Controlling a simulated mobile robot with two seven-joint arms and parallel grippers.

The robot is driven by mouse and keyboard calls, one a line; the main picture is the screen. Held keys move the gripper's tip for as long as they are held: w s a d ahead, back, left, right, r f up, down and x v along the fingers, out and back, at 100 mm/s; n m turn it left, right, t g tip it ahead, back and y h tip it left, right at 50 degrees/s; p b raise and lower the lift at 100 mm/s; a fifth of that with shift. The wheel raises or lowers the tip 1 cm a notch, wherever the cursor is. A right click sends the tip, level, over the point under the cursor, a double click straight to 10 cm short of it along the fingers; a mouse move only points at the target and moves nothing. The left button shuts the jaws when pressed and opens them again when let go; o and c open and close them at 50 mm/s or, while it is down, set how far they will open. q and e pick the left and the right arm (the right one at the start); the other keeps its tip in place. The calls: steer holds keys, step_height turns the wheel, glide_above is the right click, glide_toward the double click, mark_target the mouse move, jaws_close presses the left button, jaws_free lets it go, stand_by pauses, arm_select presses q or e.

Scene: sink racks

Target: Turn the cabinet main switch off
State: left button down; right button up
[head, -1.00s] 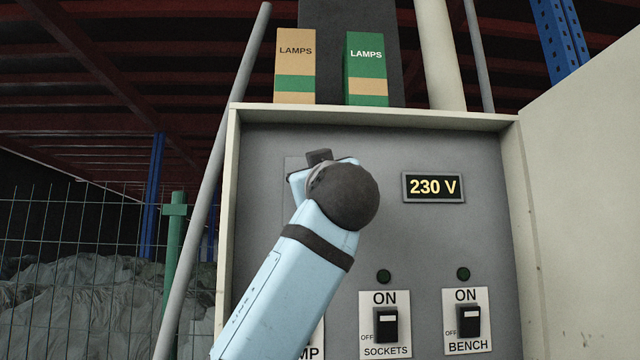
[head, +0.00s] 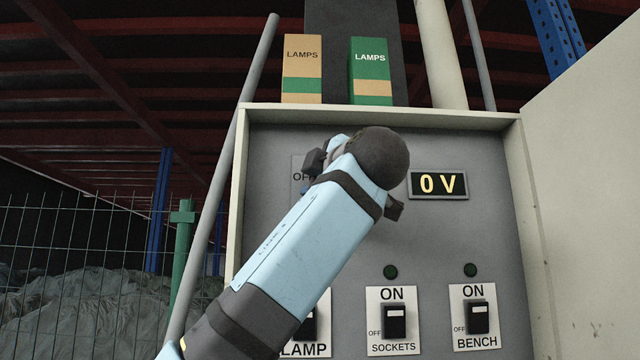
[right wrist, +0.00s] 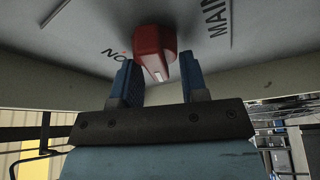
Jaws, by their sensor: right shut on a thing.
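The main switch is a red knob (right wrist: 150,42) on the grey panel, seen in the right wrist view beside the words "ON" and "MAIN". My right gripper (right wrist: 158,70) has its two blue fingers on either side of the knob and is shut on it. In the head view my right forearm and wrist cover the knob; part of an "OFF" label (head: 299,177) shows at the left of the wrist. My left gripper is in neither view.
Below are the lamp switch (head: 309,326), partly behind my arm, the sockets switch (head: 394,321) and the bench switch (head: 476,317). The open cabinet door (head: 585,180) stands at the right. Two lamp boxes (head: 302,70) (head: 370,72) sit on top of the cabinet.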

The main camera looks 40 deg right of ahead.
steer(key=shift+f+n+g+y, duration=0.2)
steer(key=shift+n+g, duration=0.1)
steer(key=shift+n, duration=0.6)
steer(key=shift+f+n+g+y, duration=0.1)
steer(key=shift+n+g+y, duration=0.15)
steer(key=shift+n, duration=0.65)
steer(key=o, duration=0.9)
steer(key=b+v, duration=0.1)
steer(key=v, duration=1.2)
steer(key=shift+s+a+r+b, duration=0.15)
steer(key=shift+s+b, duration=0.15)
steer(key=shift+s, duration=0.05)
